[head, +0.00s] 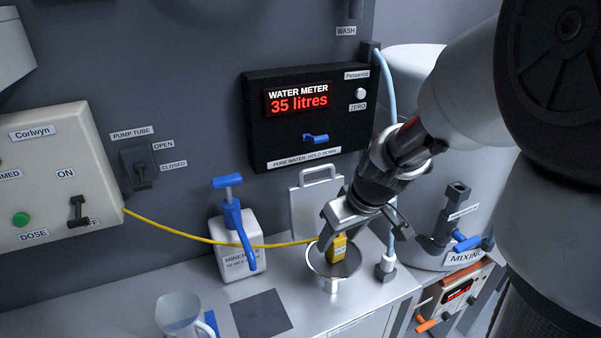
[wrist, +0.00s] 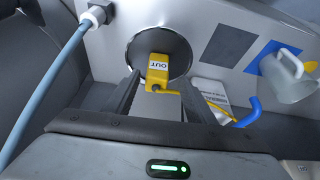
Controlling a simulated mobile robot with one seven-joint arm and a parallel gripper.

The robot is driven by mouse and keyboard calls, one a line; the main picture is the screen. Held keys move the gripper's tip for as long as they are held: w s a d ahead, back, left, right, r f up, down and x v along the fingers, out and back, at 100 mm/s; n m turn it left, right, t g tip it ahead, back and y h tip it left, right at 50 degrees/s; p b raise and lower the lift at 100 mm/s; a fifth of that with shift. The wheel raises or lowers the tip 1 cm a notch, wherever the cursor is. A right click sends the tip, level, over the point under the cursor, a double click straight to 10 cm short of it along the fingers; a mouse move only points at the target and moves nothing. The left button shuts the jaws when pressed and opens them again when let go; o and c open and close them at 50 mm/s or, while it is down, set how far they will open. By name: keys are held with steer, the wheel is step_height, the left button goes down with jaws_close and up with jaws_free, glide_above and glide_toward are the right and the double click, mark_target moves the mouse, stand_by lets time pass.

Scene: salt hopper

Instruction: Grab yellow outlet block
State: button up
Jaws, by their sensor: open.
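The yellow outlet block (head: 339,247) sits at the round metal cup (head: 322,265) on the counter. In the wrist view the block (wrist: 159,70), labelled OUT, shows against the dark round opening of the cup (wrist: 131,50). A thin yellow tube (head: 185,233) runs from the block toward the wall box on the left. My gripper (head: 362,222) is open above the cup. In the wrist view its two fingers (wrist: 158,92) stand apart, with the block between and beyond their tips. I cannot tell whether a finger touches the block.
A blue-handled mineral container (head: 239,250) stands left of the cup, and a clear jug (head: 180,314) is at the front left. A pale blue hose with a grey end fitting (head: 385,268) stands close right of the cup. A metal plate with a handle (head: 308,205) is behind.

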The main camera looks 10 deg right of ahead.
mark_target(339, 238)
steer(key=x, duration=0.4)
steer(key=shift+w+d+f, duration=0.1)
steer(key=shift+w+d, duration=0.1)
steer(key=c, duration=1.2)
